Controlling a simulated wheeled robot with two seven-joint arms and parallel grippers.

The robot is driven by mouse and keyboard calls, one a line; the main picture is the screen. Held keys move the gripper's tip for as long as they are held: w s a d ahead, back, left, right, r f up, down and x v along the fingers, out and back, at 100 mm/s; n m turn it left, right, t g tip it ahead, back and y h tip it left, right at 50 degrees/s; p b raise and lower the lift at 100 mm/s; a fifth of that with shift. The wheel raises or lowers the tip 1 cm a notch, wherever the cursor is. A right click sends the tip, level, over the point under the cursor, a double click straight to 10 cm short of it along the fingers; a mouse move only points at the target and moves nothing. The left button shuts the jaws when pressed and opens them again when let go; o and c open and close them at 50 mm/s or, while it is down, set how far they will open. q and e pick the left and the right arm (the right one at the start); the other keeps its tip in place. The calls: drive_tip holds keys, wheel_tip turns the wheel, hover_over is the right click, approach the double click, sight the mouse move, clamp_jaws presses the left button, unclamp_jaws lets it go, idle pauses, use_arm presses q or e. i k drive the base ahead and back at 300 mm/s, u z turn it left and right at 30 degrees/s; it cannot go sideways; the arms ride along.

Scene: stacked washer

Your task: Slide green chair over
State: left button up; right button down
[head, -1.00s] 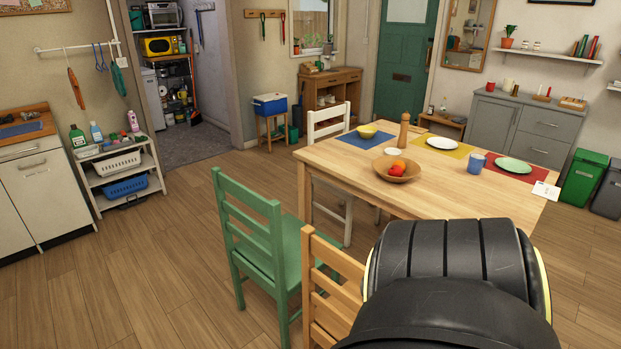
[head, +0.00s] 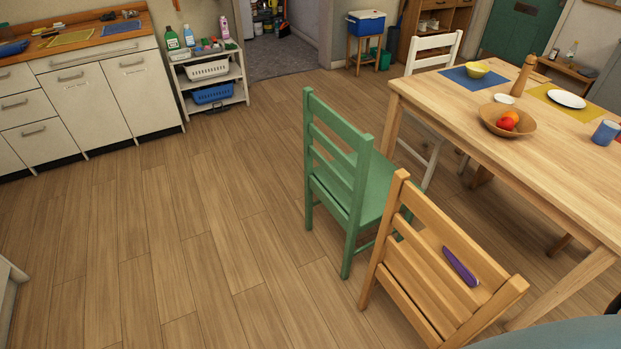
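The green chair (head: 340,160) stands upright on the wood floor, at the middle of the head view. Its slatted back faces left and its seat (head: 378,190) points toward the wooden table (head: 450,110). A light wooden chair (head: 440,265) stands close in front of it at the lower right and hides part of its seat and legs. Neither of my grippers shows in the head view.
A white chair (head: 434,60) stands at the table's far left side. Counter cabinets (head: 90,100) and a white shelf cart (head: 208,75) line the back left. The floor (head: 200,220) left of the green chair is clear.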

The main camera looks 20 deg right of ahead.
sight(354, 188)
drive_tip(key=i, duration=1.85)
